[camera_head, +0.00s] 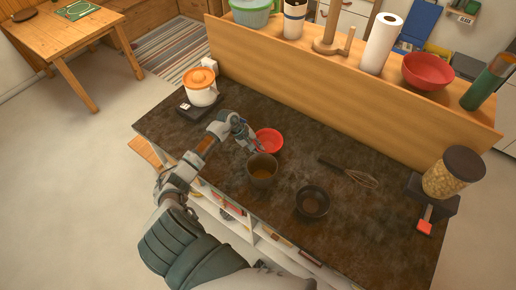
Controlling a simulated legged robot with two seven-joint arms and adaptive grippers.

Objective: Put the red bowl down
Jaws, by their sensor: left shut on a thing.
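A small red bowl (270,141) is over the dark countertop, left of the middle of the head view, and looks upright. My left gripper (254,143) is at the bowl's left side, shut on its rim. The gripper's fingers hide part of that side. I cannot tell whether the bowl's base touches the counter. My right gripper is not in view.
A dark pot (262,170) stands just in front of the red bowl, and a black bowl (312,202) is to the right. A larger red bowl (428,71) is on the raised wooden shelf (340,88).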

